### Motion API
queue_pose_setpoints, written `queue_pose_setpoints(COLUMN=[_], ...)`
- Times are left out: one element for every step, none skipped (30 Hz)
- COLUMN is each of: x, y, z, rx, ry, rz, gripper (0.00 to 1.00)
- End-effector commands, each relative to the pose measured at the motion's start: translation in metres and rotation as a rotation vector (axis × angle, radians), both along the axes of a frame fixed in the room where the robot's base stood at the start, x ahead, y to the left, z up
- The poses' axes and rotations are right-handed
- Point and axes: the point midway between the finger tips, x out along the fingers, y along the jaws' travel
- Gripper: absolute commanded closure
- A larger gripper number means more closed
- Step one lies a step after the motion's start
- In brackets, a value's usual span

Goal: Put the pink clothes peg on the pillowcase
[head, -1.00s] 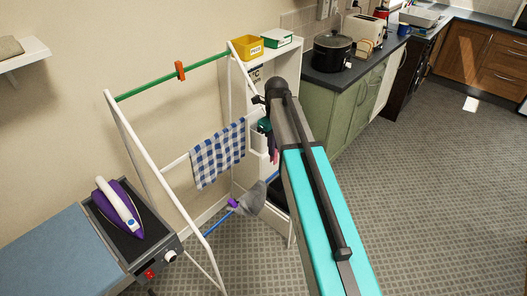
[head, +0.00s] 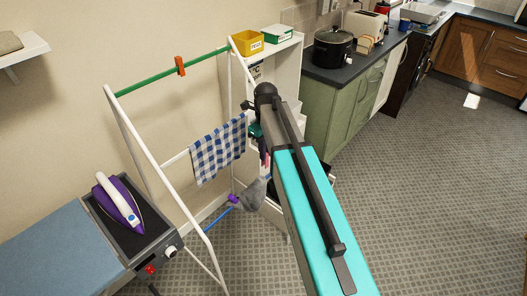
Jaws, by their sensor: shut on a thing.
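My gripper (head: 247,105) is small and mostly hidden at the far end of my arm, just right of the drying rack's upper part. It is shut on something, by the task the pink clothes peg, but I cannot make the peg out. A blue-and-white checked cloth (head: 218,151) hangs on the rack's middle rail, left of and below my gripper. A grey cloth (head: 253,193) hangs low, beside a purple peg (head: 233,199) on the blue rail. I cannot tell which cloth is the pillowcase. An orange peg (head: 180,66) sits on the green top rail (head: 150,81).
The white rack frame (head: 158,165) stands by the wall. An iron (head: 118,203) rests on the ironing board (head: 55,250) at left. Behind my arm is a white shelf unit with a yellow bin (head: 247,43) and green-lidded box (head: 278,34). The right floor is clear.

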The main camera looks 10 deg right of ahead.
Motion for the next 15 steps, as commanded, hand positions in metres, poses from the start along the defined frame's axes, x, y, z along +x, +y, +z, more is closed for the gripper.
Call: queue_pose_setpoints(x=[0.000,0.000,0.000,0.000,0.000,0.000,0.000,0.000,0.000,0.000,0.000,0.000,0.000,0.000,0.000], y=[0.000,0.000,0.000,0.000,0.000,0.000,0.000,0.000,0.000,0.000,0.000,-0.001,0.000,0.000,-0.001], z=[-0.006,-0.008,-0.012,-0.014,-0.016,-0.020,-0.022,-0.024,-0.027,-0.030,-0.032,-0.035,-0.037,-0.039,-0.042], rx=[0.000,0.000,0.000,-0.001,-0.001,-0.001,-0.001,-0.001,-0.001,0.000,0.000,0.000,0.000,0.000,0.000], ry=[0.000,0.000,0.000,0.001,0.001,0.001,0.001,0.001,0.001,0.000,0.000,0.000,0.000,0.000,0.000], rz=[0.000,0.000,0.000,0.000,-0.001,-0.001,-0.001,-0.001,-0.001,-0.001,-0.001,-0.001,-0.001,-0.001,-0.001], gripper=[0.96,0.96,0.96,0.96,0.96,0.96,0.96,0.96,0.96,0.96,0.96,0.96,0.96,0.96,0.96])
